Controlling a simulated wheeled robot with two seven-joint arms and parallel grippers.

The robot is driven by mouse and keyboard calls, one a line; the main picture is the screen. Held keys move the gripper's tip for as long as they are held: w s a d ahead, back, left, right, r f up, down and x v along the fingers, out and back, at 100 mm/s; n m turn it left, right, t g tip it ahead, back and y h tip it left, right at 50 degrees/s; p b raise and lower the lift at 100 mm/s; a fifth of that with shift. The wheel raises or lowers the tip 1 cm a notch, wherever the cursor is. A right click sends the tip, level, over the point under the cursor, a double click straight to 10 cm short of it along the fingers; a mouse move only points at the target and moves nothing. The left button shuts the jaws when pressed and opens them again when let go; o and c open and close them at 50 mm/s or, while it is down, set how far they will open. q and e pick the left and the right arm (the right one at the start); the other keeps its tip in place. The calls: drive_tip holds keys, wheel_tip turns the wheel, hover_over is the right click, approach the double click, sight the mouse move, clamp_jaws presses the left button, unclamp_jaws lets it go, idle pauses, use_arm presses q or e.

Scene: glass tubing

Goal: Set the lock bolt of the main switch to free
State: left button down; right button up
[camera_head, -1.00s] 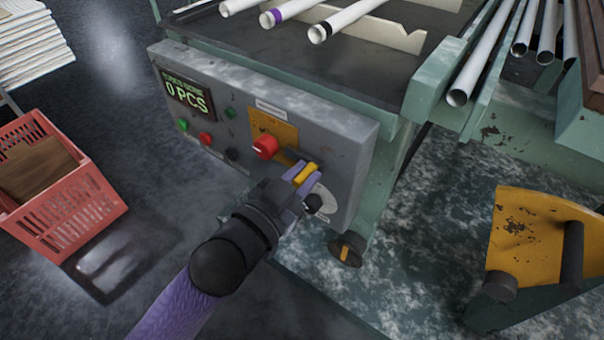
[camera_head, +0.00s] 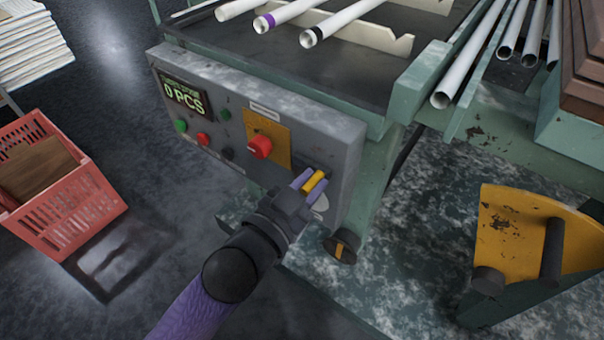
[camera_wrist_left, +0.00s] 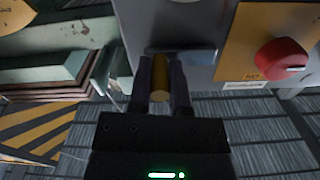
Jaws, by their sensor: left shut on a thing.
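The main switch is a red knob (camera_head: 260,147) on a yellow plate (camera_head: 283,150) at the front of the grey control box. It also shows at the right in the left wrist view (camera_wrist_left: 281,60). The lock bolt (camera_head: 315,182) is a yellow bar to the lower right of the switch. My left gripper (camera_head: 312,181) is shut on it, with a purple finger on each side. In the left wrist view, the bolt (camera_wrist_left: 160,78) stands between the fingers, its round end towards the camera. A dark slot or bracket lies behind it. My right gripper is not in view.
The control box carries a display reading 0 PCS (camera_head: 184,97) and several small buttons. Glass tubes (camera_head: 345,22) lie on the machine above. A red crate (camera_head: 85,215) stands on the floor at left. A yellow-topped part (camera_head: 515,235) stands at right.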

use_arm(q)
drive_tip(key=shift+s+d, duration=0.35)
drive_tip(key=shift+d, duration=0.1)
drive_tip(key=c, duration=0.6)
unclamp_jaws()
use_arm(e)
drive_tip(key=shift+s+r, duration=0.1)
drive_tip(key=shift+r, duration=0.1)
use_arm(q)
drive_tip(key=p+v, duration=0.3)
drive_tip(key=v, duration=0.7)
drive_tip(key=shift+w, duration=0.1)
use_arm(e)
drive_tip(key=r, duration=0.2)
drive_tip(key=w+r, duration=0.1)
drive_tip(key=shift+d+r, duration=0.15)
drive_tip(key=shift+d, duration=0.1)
